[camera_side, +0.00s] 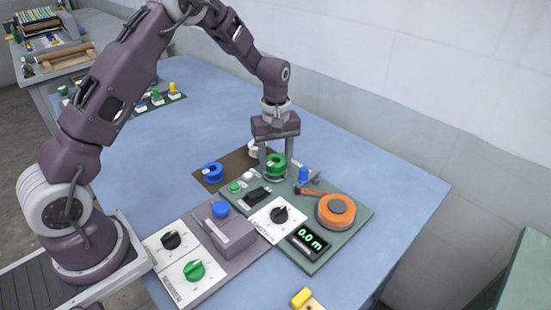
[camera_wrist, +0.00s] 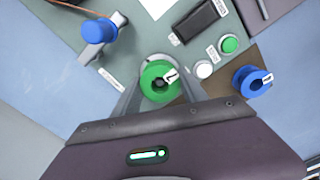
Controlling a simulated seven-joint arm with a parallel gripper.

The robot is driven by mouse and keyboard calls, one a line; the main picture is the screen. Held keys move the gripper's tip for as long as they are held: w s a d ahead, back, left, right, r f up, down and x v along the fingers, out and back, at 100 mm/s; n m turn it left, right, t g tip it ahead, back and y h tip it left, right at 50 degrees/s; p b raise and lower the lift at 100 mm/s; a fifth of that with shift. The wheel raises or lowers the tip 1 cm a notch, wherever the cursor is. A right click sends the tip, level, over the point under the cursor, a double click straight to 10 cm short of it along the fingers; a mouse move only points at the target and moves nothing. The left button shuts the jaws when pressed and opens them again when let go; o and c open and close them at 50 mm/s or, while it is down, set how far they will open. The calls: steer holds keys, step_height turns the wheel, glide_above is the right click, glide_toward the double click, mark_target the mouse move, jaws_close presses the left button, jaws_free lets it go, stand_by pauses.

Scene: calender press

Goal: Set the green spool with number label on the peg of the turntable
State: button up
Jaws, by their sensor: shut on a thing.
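The green spool (camera_side: 276,166) is between the two fingers of my gripper (camera_side: 277,160), which is shut on it. In the wrist view the spool (camera_wrist: 152,86) shows from above, with a white number label and a dark centre hole. A pale grey disc, seemingly the turntable (camera_wrist: 147,59), shows partly behind the spool, at the far edge of the green panel. The spool is over or on this disc; I cannot tell whether it touches. The peg is hidden by the spool and fingers.
A blue spool (camera_side: 212,173) with a white label and a white spool (camera_side: 254,148) are on a brown mat (camera_side: 236,163). The green panel (camera_side: 352,232) carries an orange spool (camera_side: 336,211), a black dial, a display reading 0.0 m, and a blue-topped part (camera_side: 303,175) close beside my gripper.

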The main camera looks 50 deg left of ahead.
steer(key=shift+f, duration=0.1)
steer(key=shift+f, duration=0.2)
steer(key=shift+f, duration=0.1)
stand_by(0.4)
steer(key=o, duration=1.4)
steer(key=shift+o, duration=0.3)
steer(key=o, duration=0.5)
steer(key=shift+r, duration=3.55)
